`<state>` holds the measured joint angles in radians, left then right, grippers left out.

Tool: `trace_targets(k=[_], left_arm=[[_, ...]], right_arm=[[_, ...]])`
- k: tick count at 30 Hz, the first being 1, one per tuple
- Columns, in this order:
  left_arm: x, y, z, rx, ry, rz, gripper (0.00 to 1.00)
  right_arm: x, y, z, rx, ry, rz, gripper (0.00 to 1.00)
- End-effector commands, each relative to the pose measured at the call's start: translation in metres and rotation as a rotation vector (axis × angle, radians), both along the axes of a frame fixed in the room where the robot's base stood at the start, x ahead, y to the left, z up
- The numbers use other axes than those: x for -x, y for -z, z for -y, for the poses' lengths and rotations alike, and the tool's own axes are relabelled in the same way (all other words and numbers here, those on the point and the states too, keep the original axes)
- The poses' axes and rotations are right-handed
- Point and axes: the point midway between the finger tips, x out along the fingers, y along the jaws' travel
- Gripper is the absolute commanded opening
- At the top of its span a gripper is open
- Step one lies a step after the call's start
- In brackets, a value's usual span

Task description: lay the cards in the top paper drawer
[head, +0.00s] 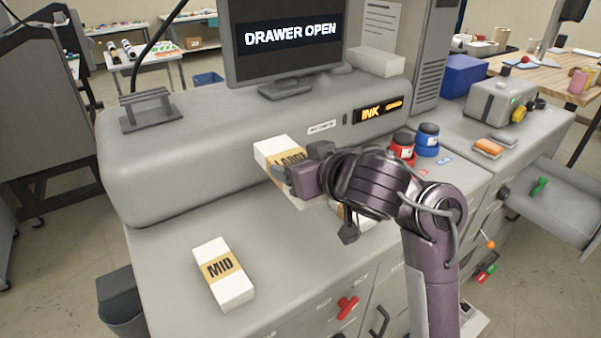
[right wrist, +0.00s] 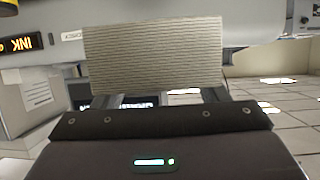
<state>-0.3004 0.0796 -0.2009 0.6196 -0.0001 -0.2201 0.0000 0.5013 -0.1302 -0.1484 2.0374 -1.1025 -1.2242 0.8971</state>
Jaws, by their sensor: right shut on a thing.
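A white pack with a tan band, its lettering partly hidden and apparently "LARGE" (head: 278,150), is held above the grey machine top. My right gripper (head: 292,178) is shut on it. In the right wrist view the pack (right wrist: 150,55) shows its layered edge just beyond my gripper. A pack marked "MID" (head: 222,278) lies flat on the machine's front left. Another banded pack (head: 353,216) is mostly hidden behind my right wrist. The screen (head: 290,38) reads "DRAWER OPEN". I cannot tell which drawer is the top paper drawer. My left gripper is not in view.
Red (head: 402,146) and blue (head: 427,140) ink pots stand right of my arm. A red handle (head: 347,307) and a black handle (head: 379,321) are on the front. A grey tray-like part with a green handle (head: 539,186) juts out at right. The surface around the MID pack is clear.

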Motion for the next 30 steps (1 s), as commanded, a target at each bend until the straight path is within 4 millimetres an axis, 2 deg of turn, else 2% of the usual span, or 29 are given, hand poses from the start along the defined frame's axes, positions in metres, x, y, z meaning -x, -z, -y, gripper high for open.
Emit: trace_targets(k=[1, 3, 8, 15, 22, 25, 30], left_arm=[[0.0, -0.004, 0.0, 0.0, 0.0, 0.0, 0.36], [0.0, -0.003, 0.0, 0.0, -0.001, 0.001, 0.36], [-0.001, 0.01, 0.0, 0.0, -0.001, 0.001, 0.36], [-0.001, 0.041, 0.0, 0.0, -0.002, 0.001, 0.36], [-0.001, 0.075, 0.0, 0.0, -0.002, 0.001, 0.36], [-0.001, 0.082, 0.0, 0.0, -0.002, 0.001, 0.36], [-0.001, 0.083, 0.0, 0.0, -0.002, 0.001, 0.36]], right_arm=[[0.0, -0.007, 0.001, -0.002, 0.003, 0.002, 0.33], [-0.001, -0.004, 0.006, 0.0, 0.016, 0.001, 0.33], [-0.004, 0.02, 0.034, 0.01, 0.092, 0.001, 0.33], [-0.002, 0.07, 0.102, 0.011, 0.284, 0.004, 0.33], [0.013, 0.112, 0.167, 0.005, 0.472, 0.003, 0.33], [0.02, 0.118, 0.184, -0.003, 0.521, 0.002, 0.33], [0.024, 0.119, 0.192, -0.004, 0.547, -0.001, 0.33]])
